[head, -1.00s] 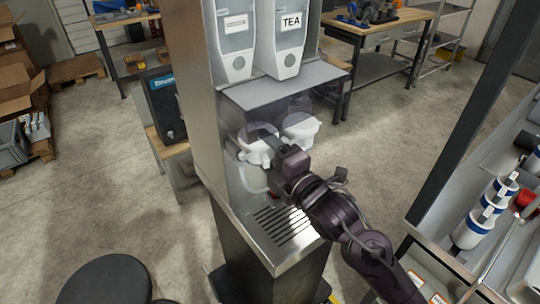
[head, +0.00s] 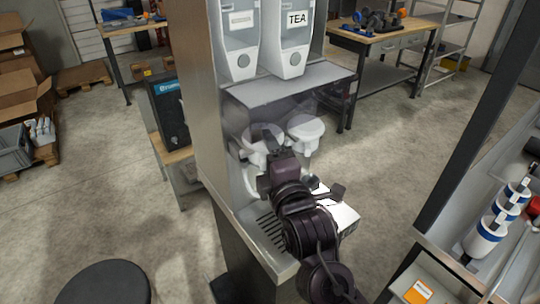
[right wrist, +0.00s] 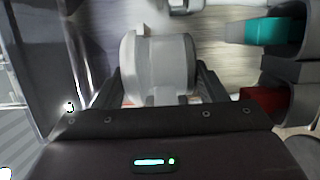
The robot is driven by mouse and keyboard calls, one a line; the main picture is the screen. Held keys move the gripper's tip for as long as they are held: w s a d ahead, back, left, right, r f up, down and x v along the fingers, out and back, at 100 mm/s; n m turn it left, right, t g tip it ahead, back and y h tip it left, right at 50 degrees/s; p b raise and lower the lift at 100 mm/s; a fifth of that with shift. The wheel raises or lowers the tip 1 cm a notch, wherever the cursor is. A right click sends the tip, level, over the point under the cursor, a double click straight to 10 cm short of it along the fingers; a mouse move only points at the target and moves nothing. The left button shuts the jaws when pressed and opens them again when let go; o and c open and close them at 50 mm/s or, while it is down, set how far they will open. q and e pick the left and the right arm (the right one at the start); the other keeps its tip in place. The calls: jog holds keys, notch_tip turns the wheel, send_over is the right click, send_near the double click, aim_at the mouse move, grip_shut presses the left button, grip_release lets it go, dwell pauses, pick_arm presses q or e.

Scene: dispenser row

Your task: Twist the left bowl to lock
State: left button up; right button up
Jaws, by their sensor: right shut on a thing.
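The left bowl (head: 254,157) is white and sits under the left dispenser, partly hidden by my right gripper (head: 269,147). The right bowl (head: 306,132), also white, is beside it on the right. In the right wrist view, my right gripper (right wrist: 160,90) has its two dark fingers on either side of a pale, rounded part of the left bowl (right wrist: 158,62) and is shut on it. The bowl's turn angle and whether it is locked cannot be told. My left gripper is not in view.
Two canisters hang above, the left one (head: 240,40) and the one marked TEA (head: 290,38). A slotted drip tray (head: 268,226) lies below the bowls. A shelf with blue-and-white containers (head: 490,232) stands at the right. A teal part (right wrist: 265,30) shows in the right wrist view.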

jog(key=o, duration=1.1)
jog(key=shift+s+d, duration=0.1)
jog(key=shift+s, duration=0.05)
